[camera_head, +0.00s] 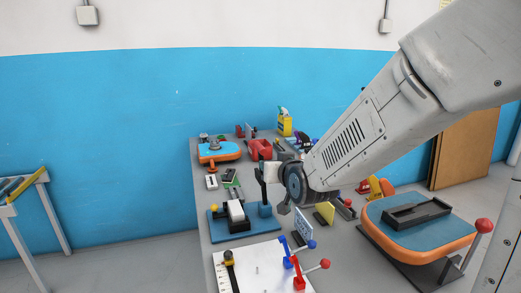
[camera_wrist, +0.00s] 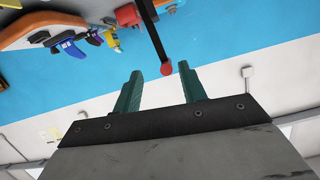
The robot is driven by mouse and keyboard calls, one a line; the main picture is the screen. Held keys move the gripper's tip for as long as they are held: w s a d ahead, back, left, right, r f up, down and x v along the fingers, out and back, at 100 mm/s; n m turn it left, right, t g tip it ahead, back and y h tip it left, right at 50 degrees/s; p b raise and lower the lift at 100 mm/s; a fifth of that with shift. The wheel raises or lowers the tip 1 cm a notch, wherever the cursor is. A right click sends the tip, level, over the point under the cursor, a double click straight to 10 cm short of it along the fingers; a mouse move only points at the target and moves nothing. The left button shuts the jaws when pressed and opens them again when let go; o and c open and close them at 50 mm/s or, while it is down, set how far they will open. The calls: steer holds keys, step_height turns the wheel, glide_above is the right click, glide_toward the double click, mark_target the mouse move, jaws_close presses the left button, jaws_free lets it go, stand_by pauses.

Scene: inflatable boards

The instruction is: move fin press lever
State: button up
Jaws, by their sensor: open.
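In the wrist view a black lever with a red ball end (camera_wrist: 166,68) comes down from the top edge. Its ball appears between the fingertips of my gripper (camera_wrist: 160,70), close to the right one; I cannot tell whether they touch. My gripper is open with two teal fingers. In the head view my wrist is over the bench, beside a dark upright bar (camera_head: 259,184) on a blue-based fixture (camera_head: 238,232); the fingers are mostly hidden there. I cannot tell for sure which fixture bears the lever seen in the wrist view.
An orange-rimmed board (camera_head: 440,243) with a red-knobbed lever (camera_head: 483,226) is at right. A white panel (camera_head: 255,268) with small blue- and red-knobbed levers is in front. Tools and a smaller board (camera_head: 220,152) crowd the bench's back (camera_head: 203,185).

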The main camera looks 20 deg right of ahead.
mark_target(261, 146)
steer(key=w+t, duration=0.3)
steer(key=shift+w+a+r, duration=0.1)
steer(key=shift+a+r, duration=0.05)
steer(key=shift+r, duration=0.15)
steer(key=w, duration=0.7)
steer(key=shift+w+r, duration=0.1)
steer(key=shift+w, duration=0.1)
jaws_close()
